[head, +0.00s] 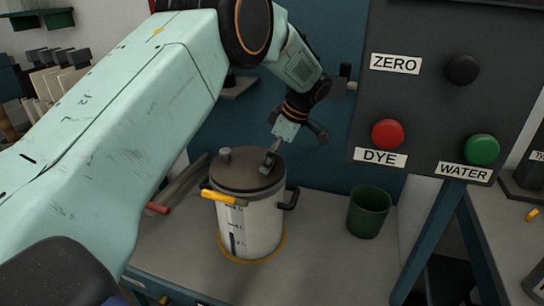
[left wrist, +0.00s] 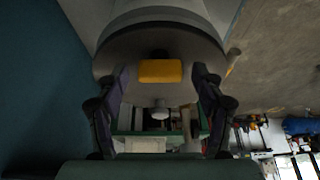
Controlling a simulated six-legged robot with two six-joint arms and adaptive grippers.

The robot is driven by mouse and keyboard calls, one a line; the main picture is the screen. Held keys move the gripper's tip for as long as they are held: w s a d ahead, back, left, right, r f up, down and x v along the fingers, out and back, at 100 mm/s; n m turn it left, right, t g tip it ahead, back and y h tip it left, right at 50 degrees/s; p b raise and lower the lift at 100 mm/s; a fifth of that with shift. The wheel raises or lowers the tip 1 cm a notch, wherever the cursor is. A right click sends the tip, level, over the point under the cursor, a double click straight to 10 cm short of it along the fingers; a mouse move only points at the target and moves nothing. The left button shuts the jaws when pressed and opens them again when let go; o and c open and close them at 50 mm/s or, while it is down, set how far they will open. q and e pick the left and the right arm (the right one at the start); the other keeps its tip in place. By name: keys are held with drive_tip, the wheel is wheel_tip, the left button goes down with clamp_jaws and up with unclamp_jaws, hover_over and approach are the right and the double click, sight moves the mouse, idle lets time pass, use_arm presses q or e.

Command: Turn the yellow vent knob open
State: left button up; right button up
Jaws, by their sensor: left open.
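In the head view a white pot (head: 248,228) with a dark round lid (head: 247,167) stands on the grey bench. My left gripper (head: 294,147) is at the right side of the lid, and one finger hangs over it. In the left wrist view a yellow block (left wrist: 160,71), seemingly the vent knob, sits against the dark lid (left wrist: 120,50). My left gripper (left wrist: 160,78) is open around it, with a gap to each finger. In the head view I cannot make this block out. My right gripper is not in view.
A yellow handle (head: 222,197) sticks out at the pot's front left, and a dark handle (head: 290,198) at its right. A green cup (head: 369,212) stands right of the pot. A panel (head: 420,110) with red and green buttons is above. The bench front is clear.

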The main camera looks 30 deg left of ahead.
use_arm(q)
drive_tip(key=v, duration=1.2)
